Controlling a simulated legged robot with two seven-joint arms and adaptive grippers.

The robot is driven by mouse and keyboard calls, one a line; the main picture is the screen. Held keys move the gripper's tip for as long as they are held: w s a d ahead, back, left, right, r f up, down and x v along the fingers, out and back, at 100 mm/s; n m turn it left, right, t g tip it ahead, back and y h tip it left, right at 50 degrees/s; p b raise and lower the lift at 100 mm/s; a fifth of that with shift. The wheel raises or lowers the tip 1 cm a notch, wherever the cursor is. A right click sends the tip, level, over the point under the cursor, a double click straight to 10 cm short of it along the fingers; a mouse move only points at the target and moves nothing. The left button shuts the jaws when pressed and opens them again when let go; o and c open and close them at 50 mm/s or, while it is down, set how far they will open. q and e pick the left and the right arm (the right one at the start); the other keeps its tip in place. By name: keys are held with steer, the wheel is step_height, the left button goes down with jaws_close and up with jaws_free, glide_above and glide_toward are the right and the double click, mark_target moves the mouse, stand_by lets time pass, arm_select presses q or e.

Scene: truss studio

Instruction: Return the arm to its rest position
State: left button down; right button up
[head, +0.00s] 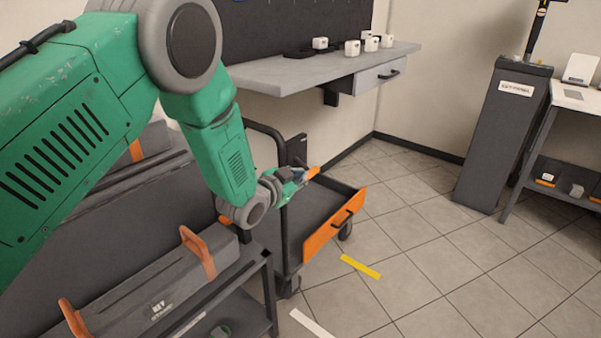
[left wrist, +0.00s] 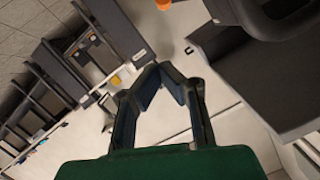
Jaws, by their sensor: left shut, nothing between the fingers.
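My green left arm comes in from the left in the head view and reaches toward the middle. Its left gripper (head: 305,174) is in front of the dark cart with the orange front (head: 334,222). In the left wrist view the left gripper (left wrist: 161,66) has its two dark fingers meeting at the tips, with nothing between them. My right gripper is not in either view.
A grey wall shelf (head: 300,70) holds several white blocks. A dark rack with a long grey case (head: 150,290) stands at lower left. A dark pedestal (head: 503,135) and a table (head: 575,98) stand at right. The tiled floor between is mostly clear.

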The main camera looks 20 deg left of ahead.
arm_select(q)
steer(key=s+a+f+n+g+y+p, duration=0.1)
steer(key=s+f+n+g, duration=0.15)
steer(key=s+f, duration=0.65)
steer(key=s+a+f+n+g+y+p, duration=0.15)
steer(key=s+f+g, duration=0.25)
steer(key=s+f, duration=0.5)
steer(key=s+a+f+n+g+y+p, duration=0.1)
steer(key=s+g, duration=0.7)
steer(key=s, duration=2.1)
steer(key=shift+a+n+p, duration=0.3)
steer(key=shift+a+n, duration=0.45)
steer(key=shift+n, duration=0.35)
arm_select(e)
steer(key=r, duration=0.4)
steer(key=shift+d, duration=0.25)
arm_select(q)
steer(key=shift+d, duration=0.1)
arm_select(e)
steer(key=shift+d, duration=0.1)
